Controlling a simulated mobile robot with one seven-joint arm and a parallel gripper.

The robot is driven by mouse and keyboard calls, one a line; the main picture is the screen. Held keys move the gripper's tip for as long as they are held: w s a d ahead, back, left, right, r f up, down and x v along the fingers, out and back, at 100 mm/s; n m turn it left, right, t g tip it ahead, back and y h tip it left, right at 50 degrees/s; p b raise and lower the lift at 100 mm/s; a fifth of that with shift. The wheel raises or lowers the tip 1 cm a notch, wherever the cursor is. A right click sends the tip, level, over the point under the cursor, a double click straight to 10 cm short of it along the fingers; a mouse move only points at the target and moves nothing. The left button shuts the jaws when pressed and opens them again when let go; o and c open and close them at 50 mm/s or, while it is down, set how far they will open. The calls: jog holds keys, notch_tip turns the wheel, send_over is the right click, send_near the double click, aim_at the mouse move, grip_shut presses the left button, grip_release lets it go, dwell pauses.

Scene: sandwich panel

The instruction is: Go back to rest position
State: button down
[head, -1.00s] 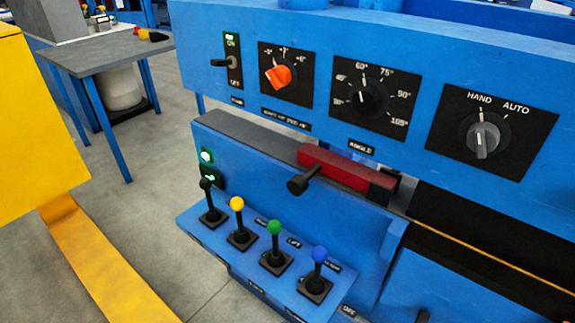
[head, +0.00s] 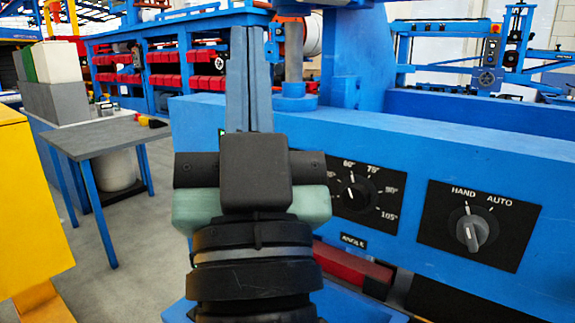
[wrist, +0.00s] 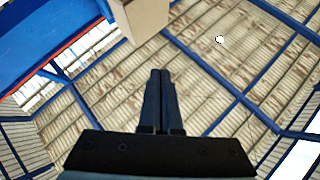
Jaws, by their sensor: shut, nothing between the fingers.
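My gripper (head: 250,30) stands upright in the middle of the head view, in front of the blue machine panel (head: 400,130). Its two long fingers point up and lie side by side, shut with nothing between them. In the wrist view the closed fingers (wrist: 158,90) point toward the roof. The panel's angle dial (head: 352,193) and HAND/AUTO knob (head: 473,232) show to the right of my arm. The knob's pointer is toward HAND. My arm hides the orange knob, the power switch and the coloured levers.
A grey table (head: 100,138) stands at the left, near a yellow block (head: 30,210). Behind are blue shelves with red bins (head: 205,84). A red block (head: 350,268) sits low on the machine. In the wrist view, a blue beam (wrist: 50,35) and a beige box (wrist: 142,18) are overhead.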

jog(key=s+d+r+h+p, duration=0.1)
jog(key=r+p, duration=1.4)
jog(key=r, duration=0.2)
jog(key=s+d+r+h+p, duration=0.1)
jog(key=s+r+h+p, duration=0.1)
jog(key=r+p, duration=1.3)
jog(key=shift+s+d+r+p, duration=0.3)
jog(key=shift+d+r, duration=0.1)
jog(key=shift+r, duration=0.55)
